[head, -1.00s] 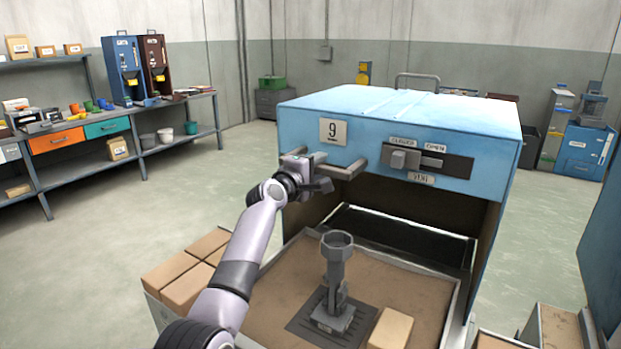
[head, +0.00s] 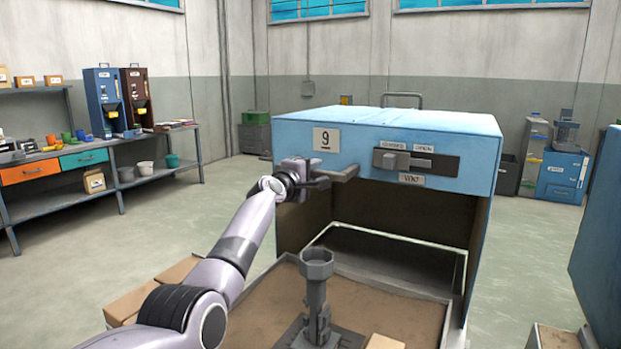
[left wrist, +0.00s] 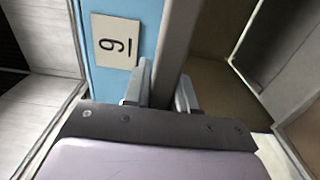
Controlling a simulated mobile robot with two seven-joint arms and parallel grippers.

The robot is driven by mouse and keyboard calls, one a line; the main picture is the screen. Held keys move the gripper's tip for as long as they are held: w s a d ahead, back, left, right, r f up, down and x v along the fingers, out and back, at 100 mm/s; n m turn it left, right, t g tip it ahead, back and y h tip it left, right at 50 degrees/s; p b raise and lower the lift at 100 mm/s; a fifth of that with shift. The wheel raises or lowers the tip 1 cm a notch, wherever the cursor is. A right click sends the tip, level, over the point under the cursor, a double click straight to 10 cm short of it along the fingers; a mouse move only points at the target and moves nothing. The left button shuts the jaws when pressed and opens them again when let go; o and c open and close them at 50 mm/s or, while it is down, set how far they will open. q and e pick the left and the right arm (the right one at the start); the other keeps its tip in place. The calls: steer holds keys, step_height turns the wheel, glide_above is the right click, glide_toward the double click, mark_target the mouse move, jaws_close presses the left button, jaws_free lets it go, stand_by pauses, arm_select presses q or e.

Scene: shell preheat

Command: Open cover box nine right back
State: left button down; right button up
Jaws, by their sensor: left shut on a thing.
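The blue cover of box nine (head: 400,118) stands at centre right in the head view, with a "9" plate (head: 326,139) on its front. Its front underside is open over a dark inside. A grey bar handle (head: 343,173) sticks out below the plate. My left gripper (head: 322,181) is at the left part of this handle. In the left wrist view its fingers (left wrist: 162,88) sit on both sides of the grey bar (left wrist: 175,45), shut on it. The "9" plate also shows there (left wrist: 116,41). My right gripper is not in view.
A vent slider (head: 397,160) sits on the cover front, its knob at the left. A sand tray (head: 400,312) with a grey cup-topped stand (head: 316,285) lies in front. Another blue box (head: 600,230) is at the right edge. Open floor lies left, before a workbench (head: 100,160).

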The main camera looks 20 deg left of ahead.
arm_select(q)
steer(key=shift+w+r, duration=0.1)
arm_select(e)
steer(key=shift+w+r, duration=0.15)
arm_select(q)
steer(key=c, duration=1)
jaws_free()
steer(key=shift+s+a+p, duration=0.1)
steer(key=shift+s+p, duration=0.8)
steer(key=shift+s, duration=0.3)
steer(key=shift+s+a+p, duration=0.15)
steer(key=shift+s+p, duration=0.2)
steer(key=shift+s, duration=2)
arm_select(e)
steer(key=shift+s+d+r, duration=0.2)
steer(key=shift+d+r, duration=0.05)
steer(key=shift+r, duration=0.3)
